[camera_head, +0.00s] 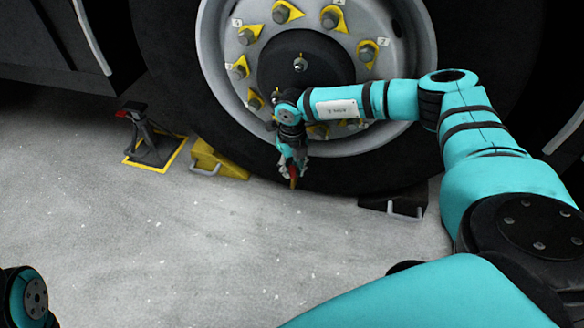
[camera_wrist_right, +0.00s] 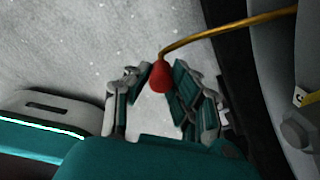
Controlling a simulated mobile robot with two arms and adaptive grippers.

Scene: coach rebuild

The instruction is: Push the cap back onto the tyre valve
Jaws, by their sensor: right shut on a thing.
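The red cap (camera_wrist_right: 159,77) is between the fingers of my right gripper (camera_wrist_right: 162,88) in the right wrist view. The brass-coloured tyre valve (camera_wrist_right: 228,29) comes in from the upper right, bends, and its end meets the top of the cap. I cannot tell how far the cap sits on it. In the head view my right gripper (camera_head: 292,165) points down in front of the lower part of the large tyre (camera_head: 178,75), with a small red bit (camera_head: 293,178) at its tips. My left gripper is out of view; only part of my left arm shows at bottom left.
The grey wheel rim (camera_head: 222,100) has several nuts with yellow pointers. A yellow wheel chock (camera_head: 215,160) and a black jack stand (camera_head: 148,140) stand left of the tyre. A dark chock (camera_head: 395,204) lies to the right. The grey floor in front is clear.

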